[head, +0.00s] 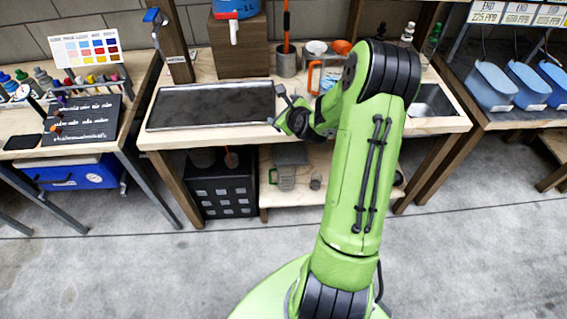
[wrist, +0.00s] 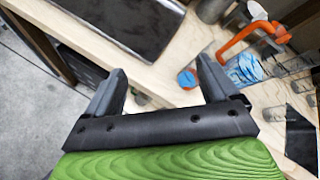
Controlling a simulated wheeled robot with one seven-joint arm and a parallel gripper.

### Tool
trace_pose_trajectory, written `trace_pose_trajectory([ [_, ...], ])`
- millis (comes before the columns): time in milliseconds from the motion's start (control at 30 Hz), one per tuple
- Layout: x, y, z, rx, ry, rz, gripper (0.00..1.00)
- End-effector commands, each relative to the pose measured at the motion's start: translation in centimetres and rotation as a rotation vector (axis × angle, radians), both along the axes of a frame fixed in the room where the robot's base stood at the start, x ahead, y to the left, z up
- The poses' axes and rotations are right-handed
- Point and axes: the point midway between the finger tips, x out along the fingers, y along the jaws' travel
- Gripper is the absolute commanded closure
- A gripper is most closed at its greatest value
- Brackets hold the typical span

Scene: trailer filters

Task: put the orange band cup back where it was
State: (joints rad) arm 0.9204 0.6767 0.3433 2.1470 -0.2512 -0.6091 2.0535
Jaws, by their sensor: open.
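My gripper (wrist: 160,75) is open and empty, its two fingers spread over the wooden bench top. In the head view my gripper (head: 279,107) is at the right end of the dark tray. A small round blue piece with an orange edge (wrist: 187,78) lies close by the right fingertip in the wrist view; it may be the orange band cup, but I cannot tell for sure. Behind it is a blue-and-white patterned container (wrist: 245,69) beside an orange handle-like bar (wrist: 240,38). The bar also shows in the head view (head: 312,77). My arm hides part of the bench.
The dark shallow tray (head: 212,105) covers the left of the bench. A grey metal can (head: 286,61) stands behind, with a white bowl (head: 316,47) and an orange bowl (head: 341,47). A sink (head: 432,101) is at right. A clear jug (head: 285,178) stands on the lower shelf.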

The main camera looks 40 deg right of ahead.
Motion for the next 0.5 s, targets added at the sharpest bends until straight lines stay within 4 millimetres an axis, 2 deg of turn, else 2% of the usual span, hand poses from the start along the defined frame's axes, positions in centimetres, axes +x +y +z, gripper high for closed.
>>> trace_pose_trajectory([
  [33, 0.2, 3.2, 2.6, -0.160, 0.077, 0.162, 0.13],
  [133, -1.5, 9.1, 6.4, -0.501, 0.250, 0.500, 0.13],
  [233, -5.2, 14.3, 10.1, -0.843, 0.394, 0.836, 0.13],
  [300, -8.9, 17.4, 12.3, -1.068, 0.473, 1.066, 0.13],
  [367, -12.5, 19.6, 14.0, -1.249, 0.521, 1.258, 0.13],
  [400, -15.1, 20.9, 14.8, -1.362, 0.542, 1.387, 0.13],
  [500, -21.5, 22.9, 16.0, -1.601, 0.550, 1.681, 0.13],
])
